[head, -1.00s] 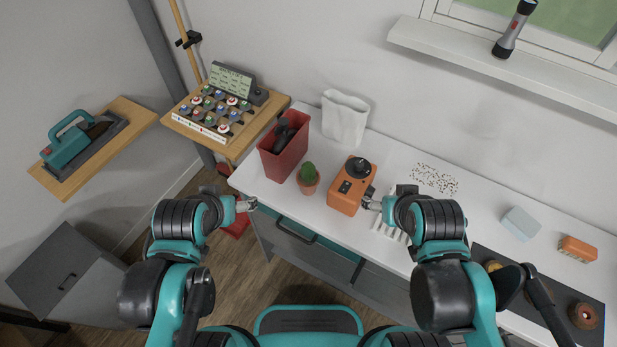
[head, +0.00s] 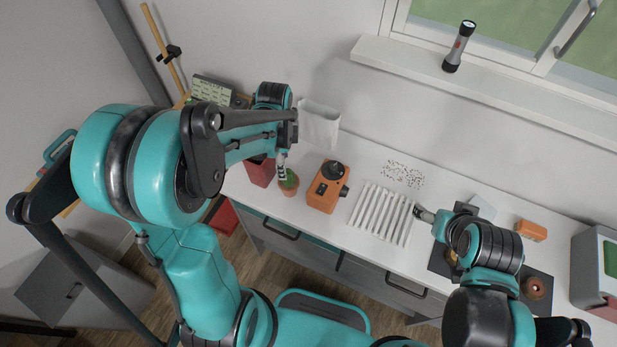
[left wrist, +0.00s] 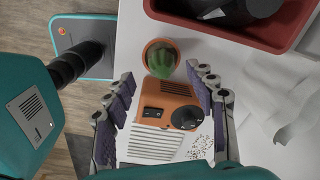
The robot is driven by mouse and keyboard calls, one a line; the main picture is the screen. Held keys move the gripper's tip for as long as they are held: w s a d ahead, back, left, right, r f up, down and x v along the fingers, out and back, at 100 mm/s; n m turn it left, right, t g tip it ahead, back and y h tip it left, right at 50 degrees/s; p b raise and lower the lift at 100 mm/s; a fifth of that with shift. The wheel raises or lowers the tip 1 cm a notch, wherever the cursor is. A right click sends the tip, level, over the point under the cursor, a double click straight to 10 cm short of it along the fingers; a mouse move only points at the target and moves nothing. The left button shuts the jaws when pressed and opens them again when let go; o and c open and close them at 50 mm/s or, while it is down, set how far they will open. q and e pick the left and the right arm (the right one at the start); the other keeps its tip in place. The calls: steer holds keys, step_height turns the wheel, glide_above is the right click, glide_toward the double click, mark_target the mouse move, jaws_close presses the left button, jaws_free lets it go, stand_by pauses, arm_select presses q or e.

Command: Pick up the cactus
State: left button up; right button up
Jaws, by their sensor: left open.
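The cactus (left wrist: 161,60) is a small round green plant in a terracotta pot (left wrist: 151,43). In the head view the cactus (head: 289,180) stands near the front left of the white counter, partly behind my left gripper (head: 282,166). In the left wrist view my left gripper (left wrist: 160,100) is open, fingers spread, with the cactus just beyond and between the fingertips. Nothing is held in it. My right gripper (head: 424,214) is over the counter near the white rack; its fingers are too small to read.
An orange controller box (head: 322,196) with a black knob stands right of the cactus. A red bin (head: 261,172) is close on the left, and a white bag (head: 319,126) is behind. A white slatted rack (head: 380,215) lies farther right.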

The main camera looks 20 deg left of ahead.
mark_target(288, 176)
arm_select(q)
steer(key=shift+w+d+f, duration=0.1)
steer(key=shift+w+f, duration=0.05)
steer(key=shift+f, duration=0.1)
steer(key=shift+m, duration=0.3)
steer(key=f, duration=0.2)
steer(key=f+b, duration=0.1)
steer(key=f, duration=0.2)
steer(key=f+b, duration=0.1)
steer(key=f, duration=0.1)
steer(key=shift+w+d+f, duration=0.1)
steer(key=shift+d+f, duration=0.2)
steer(key=shift+f, duration=0.05)
jaws_close()
